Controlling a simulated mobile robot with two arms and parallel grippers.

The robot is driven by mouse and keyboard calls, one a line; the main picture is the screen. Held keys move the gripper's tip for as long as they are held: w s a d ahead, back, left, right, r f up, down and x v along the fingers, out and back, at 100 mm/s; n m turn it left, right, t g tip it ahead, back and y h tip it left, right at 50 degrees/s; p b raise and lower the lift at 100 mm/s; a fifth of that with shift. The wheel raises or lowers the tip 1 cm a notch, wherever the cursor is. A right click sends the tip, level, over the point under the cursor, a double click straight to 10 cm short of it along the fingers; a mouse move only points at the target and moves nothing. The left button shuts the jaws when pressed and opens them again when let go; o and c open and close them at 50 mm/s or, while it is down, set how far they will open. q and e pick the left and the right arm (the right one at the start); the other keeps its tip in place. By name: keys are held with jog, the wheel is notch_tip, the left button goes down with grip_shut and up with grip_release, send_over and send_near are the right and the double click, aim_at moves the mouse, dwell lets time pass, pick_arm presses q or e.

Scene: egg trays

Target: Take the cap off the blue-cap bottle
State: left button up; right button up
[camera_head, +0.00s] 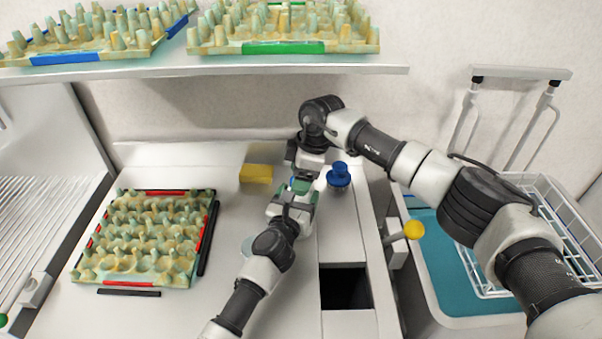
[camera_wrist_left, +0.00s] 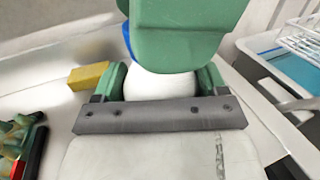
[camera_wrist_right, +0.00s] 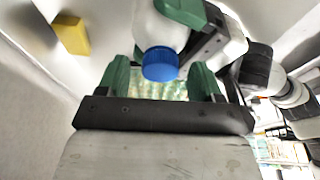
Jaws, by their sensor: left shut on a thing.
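The white bottle (camera_wrist_right: 155,25) hangs with its blue cap (camera_wrist_right: 161,64) in the right wrist view. In the left wrist view the bottle (camera_wrist_left: 160,84) sits between my left gripper's green fingers, and a sliver of the blue cap (camera_wrist_left: 127,40) shows. My left gripper (camera_head: 296,190) is shut on the bottle above the counter. My right gripper (camera_head: 303,168) is open, its fingers on either side of the cap with gaps between. In the head view the grippers hide most of the bottle. A green finger covers the upper middle of the left wrist view.
A yellow sponge (camera_head: 256,173) lies left of the grippers. A dark blue-topped object (camera_head: 338,176) stands close on their right. An egg tray (camera_head: 128,281) lies at left, and a shelf (camera_head: 230,71) with more trays hangs above. A dark square opening (camera_head: 345,290) is at front.

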jog(key=c, duration=1)
jog(key=n+g, duration=0.1)
jog(key=n, duration=0.3)
jog(key=shift+w, duration=0.1)
jog(key=n+g+h, duration=0.1)
jog(key=n, duration=0.3)
jog(key=shift+a, duration=0.1)
jog(key=n, duration=0.3)
jog(key=shift+w+a+n+g+h, duration=0.1)
jog(key=shift+n+g+h, duration=0.2)
jog(key=shift+n+h, duration=0.1)
jog(key=n+h, duration=0.1)
jog(key=n, duration=0.4)
jog(key=o, duration=1)
